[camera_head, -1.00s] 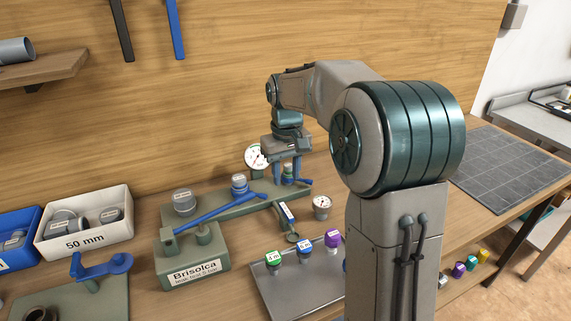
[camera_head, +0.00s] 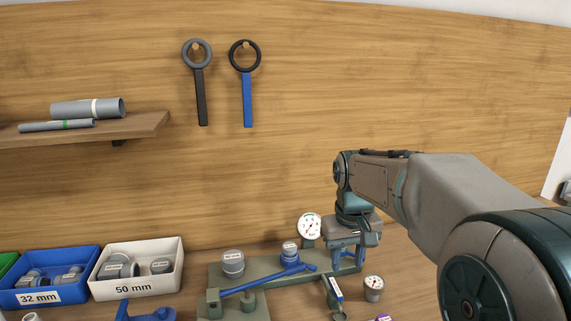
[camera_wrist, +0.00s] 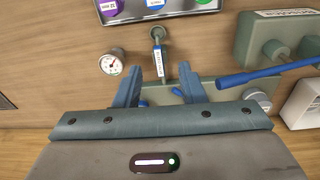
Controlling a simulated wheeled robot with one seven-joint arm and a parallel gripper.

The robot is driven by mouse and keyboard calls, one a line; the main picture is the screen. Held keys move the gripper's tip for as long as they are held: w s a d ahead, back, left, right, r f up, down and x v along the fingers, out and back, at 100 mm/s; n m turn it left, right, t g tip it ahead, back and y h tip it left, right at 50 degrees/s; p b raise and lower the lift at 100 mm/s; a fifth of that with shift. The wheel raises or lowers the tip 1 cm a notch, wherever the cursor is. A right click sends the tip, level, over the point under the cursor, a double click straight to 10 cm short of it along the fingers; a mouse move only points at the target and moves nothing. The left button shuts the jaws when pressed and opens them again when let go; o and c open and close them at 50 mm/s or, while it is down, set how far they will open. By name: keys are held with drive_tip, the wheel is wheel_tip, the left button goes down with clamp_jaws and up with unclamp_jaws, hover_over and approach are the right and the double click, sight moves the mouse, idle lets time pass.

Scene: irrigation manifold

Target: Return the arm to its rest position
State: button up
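My gripper (camera_head: 347,264) hangs fingers down over the right end of the green manifold (camera_head: 272,268) in the head view. In the wrist view its two blue fingers (camera_wrist: 160,76) stand apart, with nothing clearly held between them. The manifold's base plate (camera_wrist: 220,93) lies beyond the fingers there. My arm reaches in from the lower right of the head view, bent at the elbow. Whether the fingertips touch the manifold cannot be told.
A gauge (camera_head: 309,226) stands behind the manifold, and another gauge (camera_head: 373,288) in front. A blue bin (camera_head: 50,293) and a white bin (camera_head: 136,286) stand left. Two ring-ended tools (camera_head: 247,98) hang on the wall. A shelf (camera_head: 140,127) holds pipes.

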drive_tip(key=s+f+m+t, duration=0.1)
drive_tip(key=s+f, duration=0.2)
drive_tip(key=s, duration=0.5)
drive_tip(key=s+f+m, duration=0.1)
drive_tip(key=s+f, duration=0.2)
drive_tip(key=s, duration=0.6)
drive_tip(key=shift+s+d+t, duration=0.2)
drive_tip(key=shift+s+t, duration=0.1)
drive_tip(key=shift+t, duration=0.1)
